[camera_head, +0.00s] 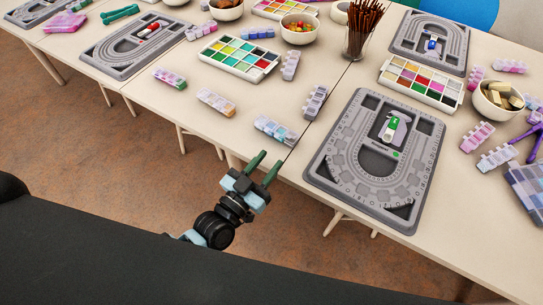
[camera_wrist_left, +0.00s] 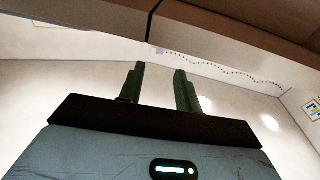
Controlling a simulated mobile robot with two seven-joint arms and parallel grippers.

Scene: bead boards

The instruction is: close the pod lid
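Several small clear bead pods in rows of compartments lie on the tables. One with blue beads (camera_head: 275,129) is near the front edge, just beyond my left gripper. Others hold tan beads (camera_head: 216,102), green and pink beads (camera_head: 170,78), and purple beads (camera_head: 315,102). I cannot tell which pod has a lid standing open. My left gripper (camera_head: 272,158) is in front of the table edge, its two dark green fingers apart with nothing between them. In the left wrist view the fingers (camera_wrist_left: 160,69) are also apart and empty. My right gripper is not in view.
A grey bead board (camera_head: 322,173) lies right of my left gripper, with a green-and-white item on it. Bare tabletop (camera_head: 235,130) surrounds the front pods.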

